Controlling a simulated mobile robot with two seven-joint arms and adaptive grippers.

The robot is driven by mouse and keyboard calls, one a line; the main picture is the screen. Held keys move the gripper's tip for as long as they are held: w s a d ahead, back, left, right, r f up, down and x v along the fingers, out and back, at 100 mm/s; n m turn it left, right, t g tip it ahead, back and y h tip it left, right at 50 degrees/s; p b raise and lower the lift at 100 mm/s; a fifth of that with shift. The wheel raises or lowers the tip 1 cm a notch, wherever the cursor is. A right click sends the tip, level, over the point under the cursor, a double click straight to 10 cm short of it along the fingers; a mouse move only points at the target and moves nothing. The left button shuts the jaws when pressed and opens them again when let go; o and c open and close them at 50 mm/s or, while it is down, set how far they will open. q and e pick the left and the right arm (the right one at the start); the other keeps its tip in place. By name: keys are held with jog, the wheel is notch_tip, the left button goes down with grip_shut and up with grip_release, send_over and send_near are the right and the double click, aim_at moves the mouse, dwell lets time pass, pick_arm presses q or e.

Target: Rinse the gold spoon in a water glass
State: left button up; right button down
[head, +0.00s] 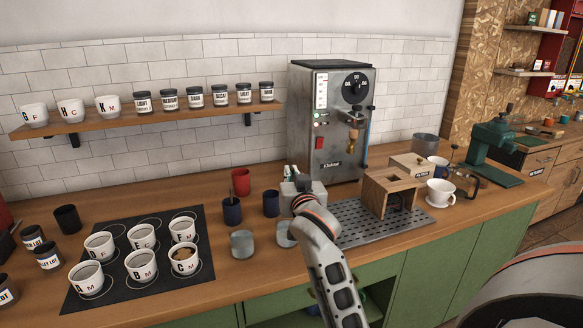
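Two grey glasses stand on the wooden counter, the left glass (242,244) in clear view and the right glass (284,236) partly behind my arm. I cannot tell whether either holds water. A red cup (241,182) stands behind them with a thin handle-like shape at its left side; I cannot make out a gold spoon for certain. My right arm reaches up from the bottom middle. My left gripper is out of view.
A black mat (110,291) holds several lettered white cups at left. Dark cups (232,211) stand behind the glasses. A drip tray (366,232), wooden box (390,190) and coffee machine (338,120) are at right. A shelf (150,121) with jars hangs above.

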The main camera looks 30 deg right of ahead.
jog(key=shift+f, duration=1.05)
jog(key=shift+f+b, duration=0.3)
jog(key=shift+b, duration=0.1)
pick_arm(q)
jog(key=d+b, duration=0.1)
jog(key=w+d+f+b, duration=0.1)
jog(key=b, duration=0.1)
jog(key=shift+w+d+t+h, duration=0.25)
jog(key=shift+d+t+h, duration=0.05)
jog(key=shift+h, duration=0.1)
pick_arm(e)
notch_tip(320, 180, down, 6)
jog(key=shift+f, duration=0.2)
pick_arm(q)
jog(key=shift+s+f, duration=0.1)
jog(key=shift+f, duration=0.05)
pick_arm(e)
jog(key=shift+r, duration=0.1)
